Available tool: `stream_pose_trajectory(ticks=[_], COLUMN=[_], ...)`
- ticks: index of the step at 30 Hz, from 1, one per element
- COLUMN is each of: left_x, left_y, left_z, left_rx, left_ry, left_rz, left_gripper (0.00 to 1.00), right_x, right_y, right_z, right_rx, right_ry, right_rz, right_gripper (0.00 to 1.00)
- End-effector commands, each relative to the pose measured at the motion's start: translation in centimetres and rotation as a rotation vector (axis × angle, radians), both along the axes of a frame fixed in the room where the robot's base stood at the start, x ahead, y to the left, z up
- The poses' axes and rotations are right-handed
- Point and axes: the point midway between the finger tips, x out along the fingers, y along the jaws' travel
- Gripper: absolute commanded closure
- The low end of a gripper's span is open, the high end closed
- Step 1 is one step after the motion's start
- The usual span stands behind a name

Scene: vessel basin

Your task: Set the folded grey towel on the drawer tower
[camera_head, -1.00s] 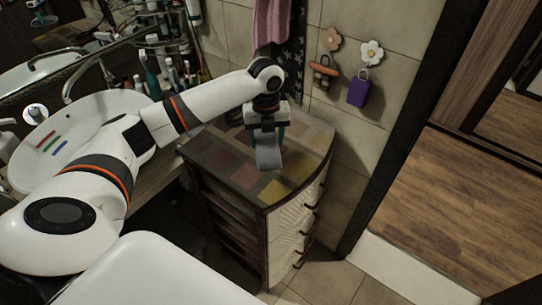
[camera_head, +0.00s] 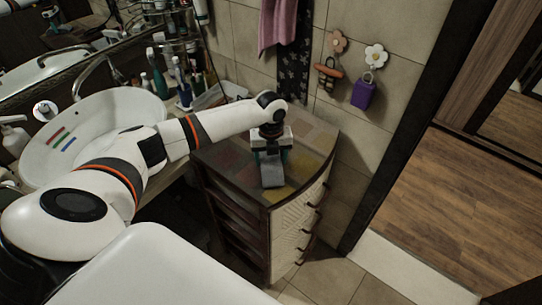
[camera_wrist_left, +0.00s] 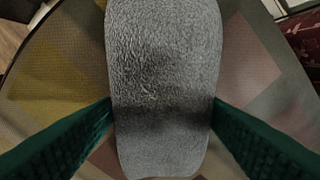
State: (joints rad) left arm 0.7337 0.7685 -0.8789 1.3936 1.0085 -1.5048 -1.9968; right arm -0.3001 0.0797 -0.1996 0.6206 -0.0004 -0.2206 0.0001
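The folded grey towel (camera_head: 272,175) is in my left gripper (camera_head: 271,157) at the drawer tower (camera_head: 224,152). In the left wrist view the towel (camera_wrist_left: 165,55) lies lengthwise between the two green fingers, whose tips meet its side edges. The tower's patchwork top (camera_wrist_left: 60,75) shows close behind the towel. The towel is over the middle to front part of the top. I cannot tell whether it touches the surface. My right gripper is not in view.
A white basin (camera_head: 112,104) and several toiletries stand on the counter at the left. A pink towel (camera_head: 279,22) and a purple pouch (camera_head: 363,93) hang on the wall behind the tower. The tower top looks otherwise bare.

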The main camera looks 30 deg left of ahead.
Motion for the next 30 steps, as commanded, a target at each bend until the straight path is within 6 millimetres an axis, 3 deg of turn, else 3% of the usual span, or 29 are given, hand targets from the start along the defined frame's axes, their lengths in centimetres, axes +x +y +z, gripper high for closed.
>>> stream_pose_trajectory(ticks=[3, 14, 17, 30], left_x=[0.0, 0.0, 0.1, 0.1], left_y=[0.0, 0.0, 0.0, 0.0], left_z=[0.0, 0.6, 1.9, 10.6], left_rx=[0.000, -0.001, -0.001, -0.001], left_ry=[0.000, -0.002, -0.003, -0.003], left_rz=[0.000, -0.001, -0.001, -0.001], left_gripper=[0.17, 0.17, 0.17, 0.17], right_x=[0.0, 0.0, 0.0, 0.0], right_y=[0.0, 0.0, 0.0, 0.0], right_z=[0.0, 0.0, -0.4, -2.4], right_rx=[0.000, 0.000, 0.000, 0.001], right_ry=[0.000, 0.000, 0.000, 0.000], right_rz=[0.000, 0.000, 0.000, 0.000], right_gripper=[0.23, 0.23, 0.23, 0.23])
